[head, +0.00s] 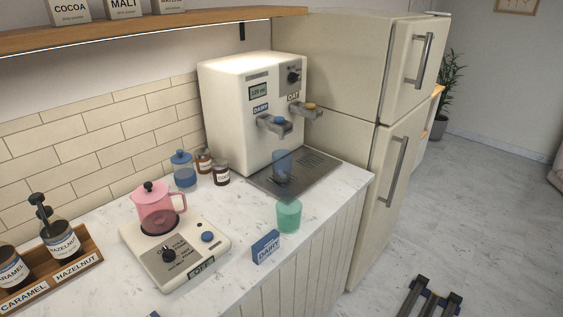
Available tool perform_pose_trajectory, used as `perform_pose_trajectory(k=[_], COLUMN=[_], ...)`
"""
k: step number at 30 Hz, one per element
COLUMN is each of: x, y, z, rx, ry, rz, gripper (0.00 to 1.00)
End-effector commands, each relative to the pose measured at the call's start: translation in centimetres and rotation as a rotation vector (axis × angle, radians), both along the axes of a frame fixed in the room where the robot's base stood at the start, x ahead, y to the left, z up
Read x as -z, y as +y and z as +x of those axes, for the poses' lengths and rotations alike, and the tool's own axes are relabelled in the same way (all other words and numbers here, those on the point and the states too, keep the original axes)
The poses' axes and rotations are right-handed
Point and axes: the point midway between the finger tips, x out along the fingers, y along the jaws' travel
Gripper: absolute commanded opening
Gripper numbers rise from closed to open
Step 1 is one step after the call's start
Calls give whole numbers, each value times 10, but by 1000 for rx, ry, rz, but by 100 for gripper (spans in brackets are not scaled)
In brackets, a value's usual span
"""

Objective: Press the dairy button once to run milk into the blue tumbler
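The milk dispenser (228,110) is a cream box at the back of the counter. Its DAIRY label (260,108) is beside a grey spout unit with a blue dairy button (279,120) on top. The translucent blue tumbler (282,168) stands upright on the grey drip tray (318,162), below the dairy spout. I cannot tell whether it holds anything. My gripper (434,288) shows at the bottom right edge, over the floor and well away from the dispenser. Its dark fingers are apart, with nothing visible between them.
A green tumbler (289,216) and a DAIRY sign (265,247) stand near the counter's front edge. The fridge (339,70) is right of the dispenser.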

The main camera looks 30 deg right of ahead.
Motion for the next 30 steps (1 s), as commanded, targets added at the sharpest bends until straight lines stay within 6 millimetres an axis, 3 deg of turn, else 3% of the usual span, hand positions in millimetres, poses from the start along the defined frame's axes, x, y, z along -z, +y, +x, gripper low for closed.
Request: perform_pose_trajectory(k=[14, 19, 20, 30], x=[0, 0, 0, 0], y=[0, 0, 0, 0], z=[0, 0, 0, 0], rx=[0, 0, 0, 0], ry=[0, 0, 0, 0], rz=[0, 0, 0, 0], gripper=[63, 6, 0, 0])
